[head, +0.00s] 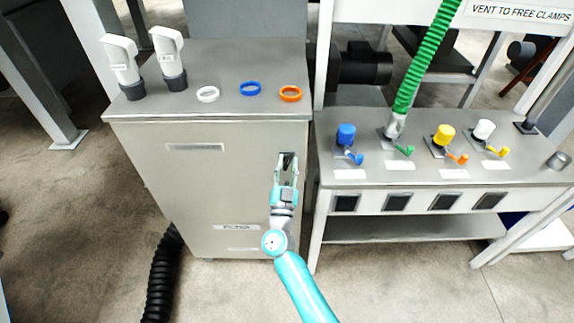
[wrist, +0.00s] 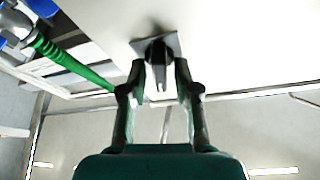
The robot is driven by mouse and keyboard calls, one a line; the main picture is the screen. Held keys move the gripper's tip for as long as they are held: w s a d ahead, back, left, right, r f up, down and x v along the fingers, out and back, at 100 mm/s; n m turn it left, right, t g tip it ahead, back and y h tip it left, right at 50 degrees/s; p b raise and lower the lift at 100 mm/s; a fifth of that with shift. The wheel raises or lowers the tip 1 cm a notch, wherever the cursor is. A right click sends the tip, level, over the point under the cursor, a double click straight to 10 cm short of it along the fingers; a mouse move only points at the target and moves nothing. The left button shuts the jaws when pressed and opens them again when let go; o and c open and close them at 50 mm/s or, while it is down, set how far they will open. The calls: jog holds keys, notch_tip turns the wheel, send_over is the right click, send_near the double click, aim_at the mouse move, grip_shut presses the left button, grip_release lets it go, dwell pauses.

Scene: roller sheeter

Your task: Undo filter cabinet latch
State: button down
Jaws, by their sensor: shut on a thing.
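The filter cabinet (head: 200,190) is a grey metal box with a FILTER label low on its front. Its latch (head: 287,160) is a dark fitting at the upper right of the front face. My gripper (head: 286,168) reaches up to the latch, its fingers on either side of it. In the wrist view the latch (wrist: 157,50) shows as a dark handle on a square plate, and my gripper (wrist: 157,80) is shut on it. The fingers hide part of the handle. The cabinet front looks closed.
On the cabinet top stand two white nozzles (head: 121,62) and white, blue and orange rings (head: 290,94). At right is a bench (head: 330,165) with coloured valves and a green hose (head: 425,60). A black hose (head: 160,280) lies at lower left.

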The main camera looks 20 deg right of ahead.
jog(key=m+g+h, duration=0.1)
jog(key=m, duration=0.2)
jog(key=m+g+h, duration=0.1)
jog(key=m, duration=0.2)
jog(key=m+g+h, duration=0.1)
jog(key=m, duration=0.3)
jog(key=shift+g, duration=0.3)
jog(key=m+g, duration=0.1)
jog(key=m, duration=0.3)
jog(key=shift+g, duration=0.3)
jog(key=shift+m+g, duration=0.8)
jog(key=shift+m, duration=1.2)
jog(key=c, duration=1.2)
grip_release()
jog(key=v, duration=1.2)
jog(key=shift+s+d+r, duration=0.15)
